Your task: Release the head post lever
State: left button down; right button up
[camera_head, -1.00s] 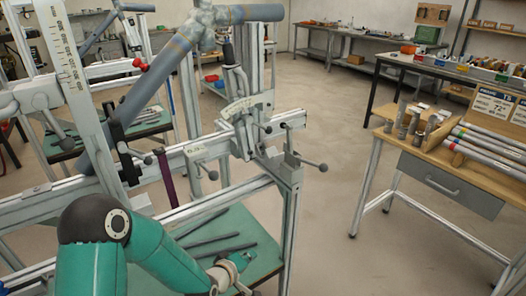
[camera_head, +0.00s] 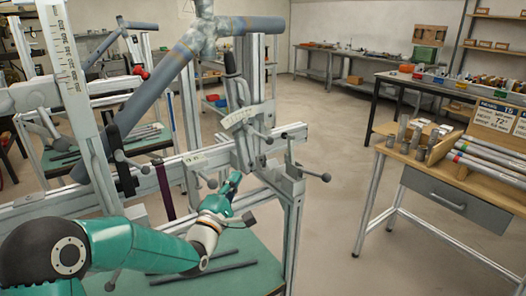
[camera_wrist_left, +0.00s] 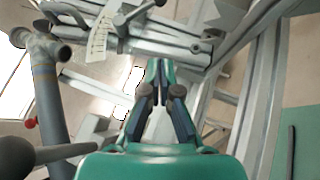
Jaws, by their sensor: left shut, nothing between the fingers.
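My left gripper (camera_head: 236,180) reaches in from the lower left on its green arm. It points at the jig below the post (camera_head: 240,95) that carries an angle scale (camera_head: 240,116). In the left wrist view its two fingers (camera_wrist_left: 160,68) are together and empty, with the scale (camera_wrist_left: 100,38) and a clamp lever (camera_wrist_left: 138,14) beyond the tips. In the head view a lever with a dark ball knob (camera_head: 326,177) sticks out right of the post. Another short lever (camera_head: 266,138) sits beside the scale. I cannot tell which is the head post lever. The gripper appears apart from both. My right gripper is not in view.
Grey-blue frame tubes (camera_head: 150,85) slope across the jig above my arm. An aluminium rail (camera_head: 80,205) runs along it. A wooden bench (camera_head: 420,160) stands right, with open floor (camera_head: 335,210) between.

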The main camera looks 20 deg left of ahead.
aim_at(259, 135)
pick_arm(q)
jog(key=w+d+r+p, duration=0.3)
jog(key=w, duration=0.8)
jog(key=shift+d+r+p, duration=0.2)
jog(key=shift+r+p, duration=0.15)
jog(key=shift+p, duration=0.05)
